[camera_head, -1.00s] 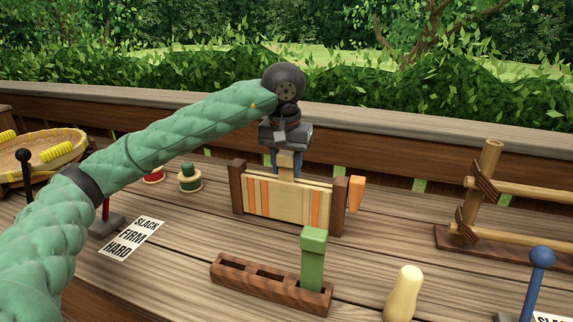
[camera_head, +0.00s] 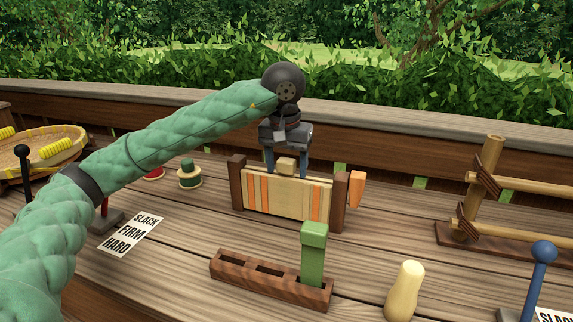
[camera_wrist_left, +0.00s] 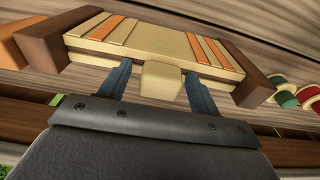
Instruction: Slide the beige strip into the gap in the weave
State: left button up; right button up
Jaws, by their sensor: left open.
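The weave (camera_head: 262,198) stands upright between two dark brown posts, with orange and beige strips in it. The beige strip (camera_head: 286,165) shows as a pale block-like end sticking up at the middle of the weave's top edge; its lower part is hidden or cannot be told from the weave. In the left wrist view this end (camera_wrist_left: 160,80) stands between my fingers. My left gripper (camera_head: 286,174) points down over the weave and is open, with one blue finger on each side of the end and a visible space on both sides. My right gripper is not in view.
An orange piece (camera_head: 356,189) projects at the right post. In front stands a brown slotted block (camera_head: 235,270) holding a green peg (camera_head: 313,255). A pale rounded peg (camera_head: 405,290), a blue-knobbed lever (camera_head: 542,258) and a wooden rack (camera_head: 483,190) stand to the right.

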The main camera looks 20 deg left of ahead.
pick_arm(q)
jog(key=shift+r, duration=0.1)
notch_tip(320, 180, up, 11)
jog(key=p, duration=0.9)
jog(key=shift+p, duration=0.3)
